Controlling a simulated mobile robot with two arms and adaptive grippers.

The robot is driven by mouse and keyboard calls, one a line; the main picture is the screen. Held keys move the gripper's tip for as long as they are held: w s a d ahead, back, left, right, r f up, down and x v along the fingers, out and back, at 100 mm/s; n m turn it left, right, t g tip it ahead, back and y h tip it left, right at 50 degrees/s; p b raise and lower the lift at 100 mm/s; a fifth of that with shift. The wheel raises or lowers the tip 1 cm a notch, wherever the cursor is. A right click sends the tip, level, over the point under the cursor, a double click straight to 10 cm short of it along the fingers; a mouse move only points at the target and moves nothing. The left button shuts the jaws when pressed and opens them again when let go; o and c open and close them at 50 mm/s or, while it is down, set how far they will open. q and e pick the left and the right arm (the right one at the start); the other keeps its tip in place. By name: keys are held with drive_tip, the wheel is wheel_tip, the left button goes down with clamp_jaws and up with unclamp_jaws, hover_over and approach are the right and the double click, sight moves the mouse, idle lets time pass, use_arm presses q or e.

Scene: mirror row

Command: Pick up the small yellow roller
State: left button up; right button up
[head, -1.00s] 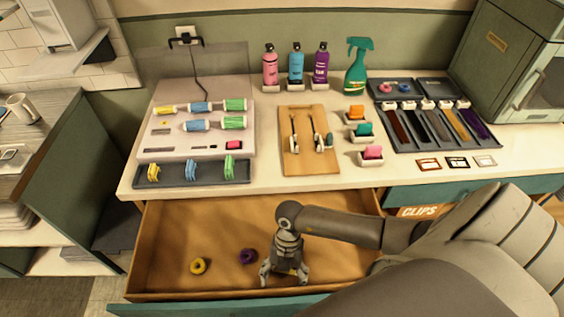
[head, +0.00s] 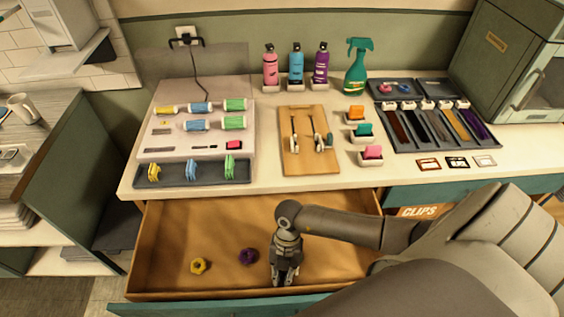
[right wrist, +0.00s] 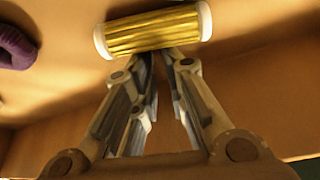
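The small yellow roller (right wrist: 152,31) has white ends and lies crosswise at the top of the right wrist view. In the head view I cannot make it out; my right gripper seems to hide it. My right gripper (head: 285,281) points down into the open drawer. Its fingers are drawn close together, with a narrow gap between them. In the right wrist view the fingertips (right wrist: 160,58) meet the roller's lower edge. I cannot tell whether they hold it. My left gripper is not in view.
The open drawer (head: 160,225) also holds a yellow ring (head: 199,266) and a purple ring (head: 248,256), left of my right gripper. The drawer's left part is otherwise bare. The counter above holds a rack with several rollers, bottles and a wooden board (head: 296,160).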

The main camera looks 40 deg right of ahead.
drive_tip(key=o, duration=1.5)
drive_tip(key=shift+s+d+f, duration=0.1)
drive_tip(key=shift+f, duration=0.05)
